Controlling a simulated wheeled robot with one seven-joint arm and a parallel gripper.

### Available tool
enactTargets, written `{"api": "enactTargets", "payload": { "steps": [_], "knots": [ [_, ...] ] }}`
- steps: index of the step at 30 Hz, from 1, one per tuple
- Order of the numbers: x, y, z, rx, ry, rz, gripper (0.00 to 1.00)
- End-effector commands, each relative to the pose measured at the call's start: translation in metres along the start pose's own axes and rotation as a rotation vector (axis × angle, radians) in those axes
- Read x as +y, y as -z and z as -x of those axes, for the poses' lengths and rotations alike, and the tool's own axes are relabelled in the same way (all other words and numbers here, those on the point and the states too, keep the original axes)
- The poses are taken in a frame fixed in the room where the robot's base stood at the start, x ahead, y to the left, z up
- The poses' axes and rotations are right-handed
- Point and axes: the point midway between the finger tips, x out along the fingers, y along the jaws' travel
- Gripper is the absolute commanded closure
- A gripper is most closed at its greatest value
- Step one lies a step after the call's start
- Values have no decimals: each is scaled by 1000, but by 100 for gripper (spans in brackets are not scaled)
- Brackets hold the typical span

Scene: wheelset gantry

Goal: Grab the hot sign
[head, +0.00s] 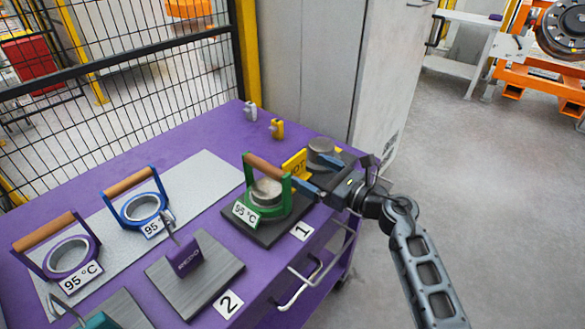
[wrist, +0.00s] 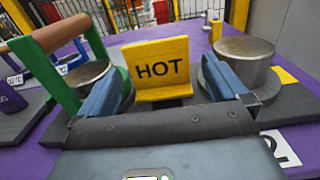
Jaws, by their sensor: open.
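The yellow hot sign (head: 294,164) stands upright on the purple table, behind the green-framed holder and partly hidden by it in the head view. In the wrist view the sign (wrist: 158,67) faces me, with HOT in black letters. My gripper (head: 314,176) is open and low over the table's right end. In the wrist view its blue fingers (wrist: 163,80) stand to the left and right of the sign, with nothing held between them.
The green holder (head: 287,201) with a wooden handle is close on the left. A metal cylinder (wrist: 243,62) is close on the right. Blue (head: 134,213) and purple (head: 93,241) holders stand farther left. A wire fence (head: 120,90) and cabinet (head: 312,65) border the back.

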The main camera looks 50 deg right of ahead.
Motion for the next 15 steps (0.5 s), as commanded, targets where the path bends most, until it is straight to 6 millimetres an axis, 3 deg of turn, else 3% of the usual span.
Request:
{"api": "enactTargets", "payload": {
  "steps": [15],
  "knots": [
    [3, -5, -62, -2, -1, -3, 0]
  ]
}}
